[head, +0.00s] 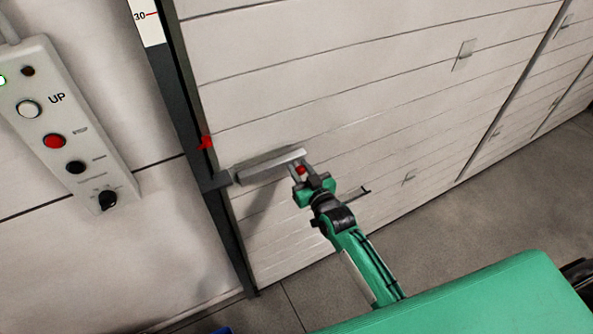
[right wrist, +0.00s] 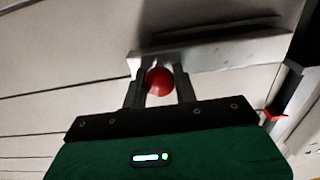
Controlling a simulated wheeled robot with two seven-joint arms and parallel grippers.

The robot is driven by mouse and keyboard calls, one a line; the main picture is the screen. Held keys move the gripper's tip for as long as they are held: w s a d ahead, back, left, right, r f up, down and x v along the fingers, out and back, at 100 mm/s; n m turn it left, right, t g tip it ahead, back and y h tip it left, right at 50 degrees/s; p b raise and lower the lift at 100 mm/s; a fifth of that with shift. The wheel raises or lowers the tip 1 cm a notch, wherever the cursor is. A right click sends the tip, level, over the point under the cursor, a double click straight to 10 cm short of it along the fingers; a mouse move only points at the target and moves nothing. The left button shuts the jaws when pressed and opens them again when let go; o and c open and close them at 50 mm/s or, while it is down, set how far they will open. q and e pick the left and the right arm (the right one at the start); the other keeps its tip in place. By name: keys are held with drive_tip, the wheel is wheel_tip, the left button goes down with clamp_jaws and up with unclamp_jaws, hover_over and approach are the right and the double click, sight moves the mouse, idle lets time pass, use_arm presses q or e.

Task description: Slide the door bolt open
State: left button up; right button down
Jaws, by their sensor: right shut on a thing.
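The door bolt (head: 270,166) is a grey metal bar lying across the lower left of the white slatted door (head: 370,70), close to the dark door frame. It also shows in the right wrist view (right wrist: 225,52). A red knob (right wrist: 159,81) sits at the bolt's near edge. My right gripper (head: 302,174) is at the right end of the bolt, shut on the red knob, with one finger on each side of it. The fingers hide part of the knob in the head view. My left gripper is not in view.
A grey control box (head: 62,125) with buttons and a dial is on the wall at the left. A red marker (head: 206,142) is on the dark frame (head: 190,110) just above the bolt. Bare floor (head: 500,205) lies at the lower right.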

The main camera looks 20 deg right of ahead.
drive_tip(key=c, duration=1.5)
unclamp_jaws()
drive_tip(key=shift+d, duration=0.2)
drive_tip(key=o, duration=0.3)
drive_tip(key=shift+d, duration=0.15)
drive_tip(key=shift+o, duration=0.2)
drive_tip(key=shift+s+f, duration=0.1)
drive_tip(key=shift+s, duration=0.25)
drive_tip(key=s+d+b, duration=0.2)
drive_tip(key=s+b, duration=0.2)
drive_tip(key=s, duration=0.8)
drive_tip(key=shift+s+d, duration=0.3)
drive_tip(key=shift+s, duration=0.05)
